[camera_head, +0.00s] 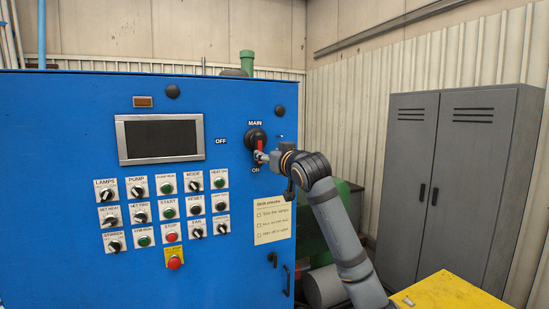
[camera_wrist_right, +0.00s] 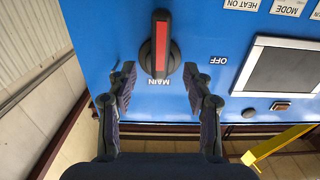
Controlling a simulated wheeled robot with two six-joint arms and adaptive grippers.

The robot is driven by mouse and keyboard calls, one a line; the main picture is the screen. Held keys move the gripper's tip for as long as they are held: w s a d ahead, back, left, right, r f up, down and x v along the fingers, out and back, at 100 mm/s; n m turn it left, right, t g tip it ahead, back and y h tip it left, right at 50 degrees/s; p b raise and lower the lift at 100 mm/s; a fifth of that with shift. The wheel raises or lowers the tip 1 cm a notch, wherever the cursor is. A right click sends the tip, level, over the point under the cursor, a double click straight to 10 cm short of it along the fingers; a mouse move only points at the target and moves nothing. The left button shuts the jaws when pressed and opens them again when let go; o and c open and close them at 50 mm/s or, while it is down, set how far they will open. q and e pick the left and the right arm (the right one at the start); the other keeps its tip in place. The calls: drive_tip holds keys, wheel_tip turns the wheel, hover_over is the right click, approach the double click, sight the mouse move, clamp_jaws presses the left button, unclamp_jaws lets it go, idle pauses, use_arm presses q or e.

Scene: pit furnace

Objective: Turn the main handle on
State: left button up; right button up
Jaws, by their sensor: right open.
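The main handle (camera_head: 261,146) is a round black knob with a red-striped lever, on the upper right of the blue cabinet face. MAIN is printed above it, OFF to its left and ON below. The lever stands upright in line, its red part pointing down toward ON. My right gripper (camera_head: 262,156) is just in front of its lower part and partly covers it. In the right wrist view, upside down, the handle (camera_wrist_right: 161,45) lies between and beyond the open fingers (camera_wrist_right: 159,82), with a gap on both sides. My left gripper is not in view.
The blue cabinet (camera_head: 60,200) also carries a dark screen (camera_head: 160,138), several switches and buttons, a red stop button (camera_head: 174,262) and a checklist note (camera_head: 272,220). A grey locker (camera_head: 455,180) and a yellow surface (camera_head: 450,293) stand at the right.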

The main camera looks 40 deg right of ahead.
drive_tip(key=v, duration=0.5)
drive_tip(key=shift+w, duration=0.1)
drive_tip(key=shift+d, duration=0.1)
